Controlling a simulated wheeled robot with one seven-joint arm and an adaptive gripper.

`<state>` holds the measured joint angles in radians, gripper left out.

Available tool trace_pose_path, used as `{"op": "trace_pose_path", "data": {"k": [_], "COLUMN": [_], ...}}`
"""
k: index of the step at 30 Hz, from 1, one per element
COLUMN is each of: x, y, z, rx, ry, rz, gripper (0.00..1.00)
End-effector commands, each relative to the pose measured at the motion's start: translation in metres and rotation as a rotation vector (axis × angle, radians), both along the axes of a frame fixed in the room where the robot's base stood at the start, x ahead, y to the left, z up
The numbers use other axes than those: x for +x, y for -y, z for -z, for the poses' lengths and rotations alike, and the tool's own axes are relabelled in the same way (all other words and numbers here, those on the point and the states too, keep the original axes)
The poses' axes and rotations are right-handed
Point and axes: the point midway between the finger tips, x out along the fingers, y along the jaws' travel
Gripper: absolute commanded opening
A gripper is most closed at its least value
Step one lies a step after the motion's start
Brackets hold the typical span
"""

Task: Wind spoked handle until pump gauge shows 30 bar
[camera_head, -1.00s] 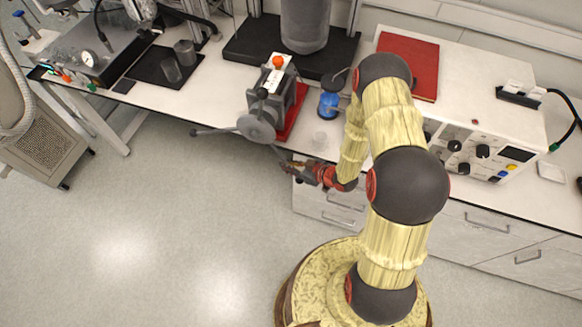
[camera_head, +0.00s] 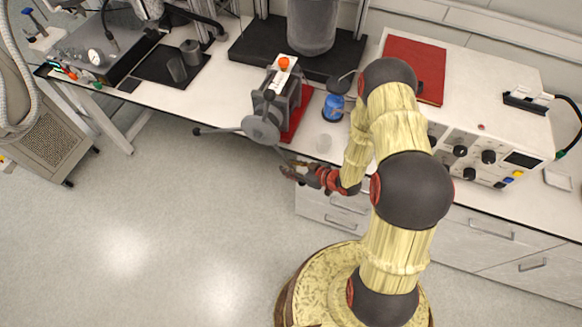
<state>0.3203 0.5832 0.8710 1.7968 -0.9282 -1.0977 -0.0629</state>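The hand pump (camera_head: 283,100) is a grey upright block with an orange cap, standing on a red base at the bench's front edge. Its spoked handle (camera_head: 262,131) has a grey round hub facing the front. One spoke points left and ends in a dark knob; another runs down right towards my gripper. My gripper (camera_head: 290,170) is in front of the bench edge, just below and right of the hub, close to the end of that spoke. Its fingers are small and dark here, and I cannot tell whether they hold the spoke. I cannot make out a pump gauge reading.
A control box (camera_head: 470,75) carrying a red book (camera_head: 416,66) is farther right. A large grey vessel (camera_head: 312,25) stands behind. The floor at front left is clear.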

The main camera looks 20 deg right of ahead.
Motion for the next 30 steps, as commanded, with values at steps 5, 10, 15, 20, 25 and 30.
{"op": "trace_pose_path", "data": {"k": [5,10,15,20,25,30], "x": [0.0,-0.008,-0.028,-0.05,-0.068,-0.079], "y": [0.0,0.007,0.025,0.042,0.055,0.062], "z": [-0.001,-0.007,-0.023,-0.039,-0.053,-0.059], "rx": [-0.001,0.0,0.0,0.0,0.0,0.0], "ry": [0.002,0.001,0.002,0.001,0.001,0.001], "rz": [0.0,0.002,0.005,0.005,0.004,0.002], "gripper": [0.3,0.3,0.3,0.3,0.3,0.3]}}
